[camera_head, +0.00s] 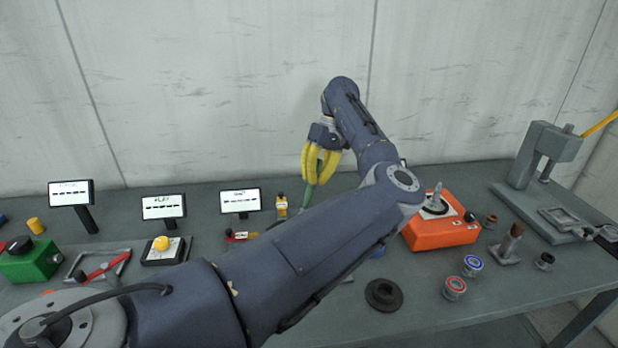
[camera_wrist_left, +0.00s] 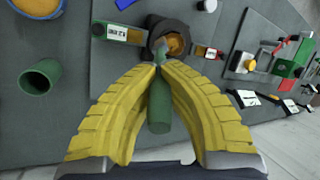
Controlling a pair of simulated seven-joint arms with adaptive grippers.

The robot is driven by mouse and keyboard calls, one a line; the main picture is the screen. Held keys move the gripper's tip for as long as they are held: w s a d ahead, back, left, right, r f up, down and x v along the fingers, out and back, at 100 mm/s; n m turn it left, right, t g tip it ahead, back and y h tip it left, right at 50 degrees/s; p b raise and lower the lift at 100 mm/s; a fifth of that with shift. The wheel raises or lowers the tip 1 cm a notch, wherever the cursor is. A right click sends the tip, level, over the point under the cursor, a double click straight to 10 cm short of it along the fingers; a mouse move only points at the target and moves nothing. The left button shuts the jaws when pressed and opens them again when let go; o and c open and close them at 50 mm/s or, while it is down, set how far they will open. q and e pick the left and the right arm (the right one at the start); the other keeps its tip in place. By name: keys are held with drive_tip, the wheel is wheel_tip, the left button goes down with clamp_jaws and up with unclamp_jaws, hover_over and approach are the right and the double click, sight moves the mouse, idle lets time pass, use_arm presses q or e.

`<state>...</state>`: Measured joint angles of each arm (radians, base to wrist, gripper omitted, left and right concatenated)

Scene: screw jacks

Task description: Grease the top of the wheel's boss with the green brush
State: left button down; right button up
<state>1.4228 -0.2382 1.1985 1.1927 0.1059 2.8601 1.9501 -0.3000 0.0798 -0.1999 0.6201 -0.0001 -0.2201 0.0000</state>
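My left gripper (camera_head: 316,172) has yellow ribbed fingers and is held above the back middle of the bench. Its fingertips (camera_wrist_left: 160,66) close around the green brush (camera_wrist_left: 159,102), whose handle runs back between the fingers. The brush handle also shows green below the fingers in the head view (camera_head: 309,194). In the left wrist view, the brush's tip is over or in a dark round pot (camera_wrist_left: 158,33) with an orange-brown inside; contact is unclear. A black disc with a raised centre, apparently the wheel (camera_head: 384,294), lies on the bench near the front. My right gripper is not in view.
An orange box (camera_head: 440,232) stands right of my arm. A red-ringed part (camera_head: 454,288) and a blue-ringed part (camera_head: 473,265) are near the wheel. A grey press (camera_head: 540,160) stands far right. My left arm crosses over the bench and hides its middle.

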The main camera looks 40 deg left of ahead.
use_arm(q)
drive_tip(key=shift+w+d+f, duration=0.1)
idle(0.3)
drive_tip(key=shift+w+d+r, duration=0.35)
drive_tip(key=shift+r, duration=0.5)
drive_tip(key=shift+w+d+r, duration=0.4)
drive_tip(key=shift+r, duration=0.45)
drive_tip(key=shift+w+d+r, duration=0.35)
drive_tip(key=shift+r, duration=0.6)
